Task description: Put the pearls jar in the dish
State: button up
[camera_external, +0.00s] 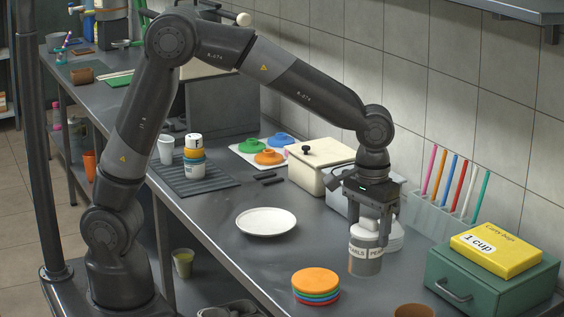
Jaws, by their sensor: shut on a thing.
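The pearls jar (364,262) is a grey cylinder with a white label band reading "PEARLS" and a light top. My gripper (369,226) points down over it and is shut on its upper part. The jar is upright at the right of the counter; I cannot tell whether its base touches the counter. The dish (266,221) is a round white plate lying flat on the counter, left of the jar and apart from it. It is empty.
A stack of coloured lids (316,285) stands in front of the jar. A green box (490,277) with a yellow carton (496,249) is at right. A cream box (322,166) and a straw rack (445,210) stand behind. The counter between dish and jar is clear.

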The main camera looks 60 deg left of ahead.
jog(key=s+a+r+n, duration=0.15)
jog(key=a+n, duration=0.55)
jog(key=a, duration=2.6)
jog(key=w+a+f, duration=0.3)
jog(key=a+f, duration=0.8)
jog(key=a, duration=0.1)
jog(key=shift+f, duration=0.15)
jog(key=o, duration=1.7)
jog(key=shift+c, duration=0.2)
